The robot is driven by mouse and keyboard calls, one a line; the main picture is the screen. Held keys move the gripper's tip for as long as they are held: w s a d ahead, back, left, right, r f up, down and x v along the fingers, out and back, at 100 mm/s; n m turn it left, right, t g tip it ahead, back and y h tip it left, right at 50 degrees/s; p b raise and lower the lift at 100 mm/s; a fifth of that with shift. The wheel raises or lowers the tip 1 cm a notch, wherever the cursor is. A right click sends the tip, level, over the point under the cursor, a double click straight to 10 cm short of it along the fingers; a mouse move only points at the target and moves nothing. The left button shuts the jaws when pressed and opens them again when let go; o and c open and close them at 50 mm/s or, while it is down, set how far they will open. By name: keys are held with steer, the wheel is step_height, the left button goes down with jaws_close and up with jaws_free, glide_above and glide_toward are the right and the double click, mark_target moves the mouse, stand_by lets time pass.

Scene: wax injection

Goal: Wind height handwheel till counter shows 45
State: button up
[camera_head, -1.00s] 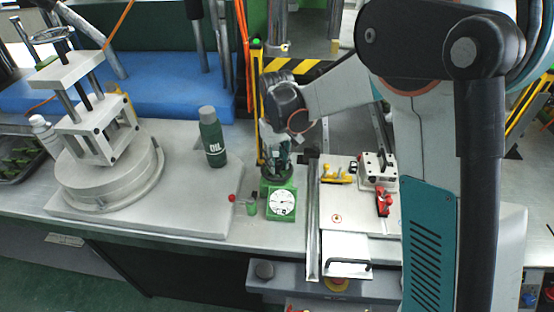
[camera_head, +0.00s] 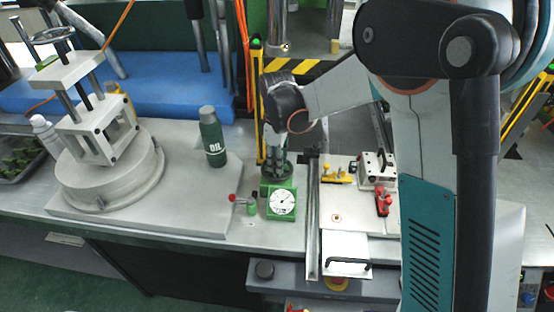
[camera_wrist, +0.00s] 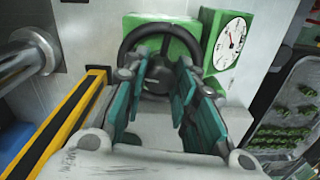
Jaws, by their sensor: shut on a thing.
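The dark handwheel (camera_wrist: 158,62) sits in front of a green housing (camera_wrist: 185,35) in the wrist view. In the head view the handwheel (camera_head: 278,171) is partly hidden by my gripper (camera_head: 274,150). A round white dial (camera_wrist: 230,43) with a needle is on the green block beside the wheel; the same dial (camera_head: 282,201) faces forward in the head view. Its reading is too small to tell. My gripper (camera_wrist: 157,88) has its teal-padded fingers at the wheel's middle, shut on the handwheel; the exact contact is partly hidden.
A small red-knobbed lever (camera_head: 233,198) is left of the dial. A green oil bottle (camera_head: 212,138) stands further left, near a round clamp fixture (camera_head: 105,175). A yellow-black post (camera_head: 259,105) stands close behind my gripper. A plate with small fixtures (camera_head: 340,215) lies to the right.

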steer(key=shift+n, duration=0.6)
steer(key=o, duration=1.1)
steer(key=shift+r, duration=0.1)
step_height(320, 180, up, 12)
steer(key=shift+f, duration=0.1)
